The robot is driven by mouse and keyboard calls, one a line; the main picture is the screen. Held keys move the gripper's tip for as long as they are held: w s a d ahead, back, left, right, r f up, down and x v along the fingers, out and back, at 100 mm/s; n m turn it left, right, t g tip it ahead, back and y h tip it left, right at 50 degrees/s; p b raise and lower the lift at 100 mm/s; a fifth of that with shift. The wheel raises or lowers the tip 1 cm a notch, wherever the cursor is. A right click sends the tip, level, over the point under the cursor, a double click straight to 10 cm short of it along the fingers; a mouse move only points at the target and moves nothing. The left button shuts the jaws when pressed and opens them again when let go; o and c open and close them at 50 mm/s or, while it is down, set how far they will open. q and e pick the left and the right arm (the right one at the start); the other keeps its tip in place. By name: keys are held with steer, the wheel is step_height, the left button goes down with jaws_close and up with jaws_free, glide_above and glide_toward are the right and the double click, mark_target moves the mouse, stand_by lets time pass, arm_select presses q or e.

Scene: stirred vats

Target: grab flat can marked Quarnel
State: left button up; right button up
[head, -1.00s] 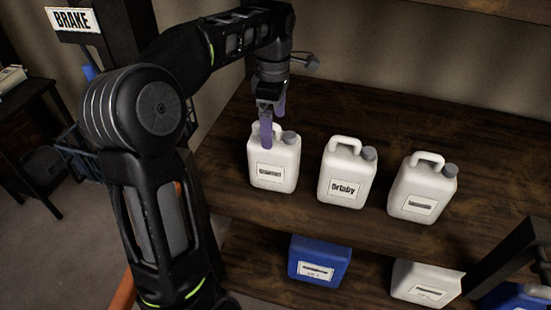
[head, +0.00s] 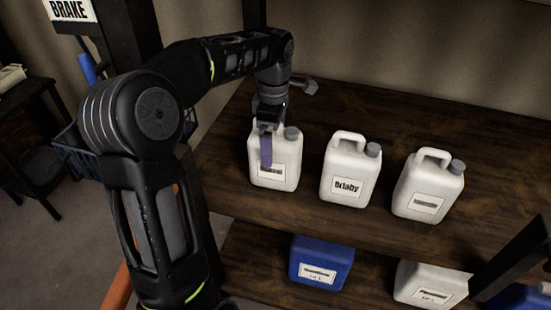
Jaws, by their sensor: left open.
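Three white flat cans with grey caps and top handles stand in a row on the upper wooden shelf. The left can (head: 285,178) has a label that is partly hidden now by my gripper's finger; I cannot read it fully. My left gripper (head: 266,160) is open and points down over this can, with a purple finger in front of its label and handle. The other finger is hidden, and I cannot tell whether either touches the can. The right can (head: 430,185) has a label too small to read. My right gripper is not in view.
Below, the lower shelf holds a blue can (head: 320,262) and a white can (head: 430,284). The upper shelf (head: 385,115) is bare behind the cans. A dark post (head: 518,262) rises at the right. A "BRAKE" sign (head: 70,9) is at the upper left.

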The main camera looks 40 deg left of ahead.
arm_select(q)
steer(key=shift+f, duration=0.4)
steer(key=c, duration=2.1)
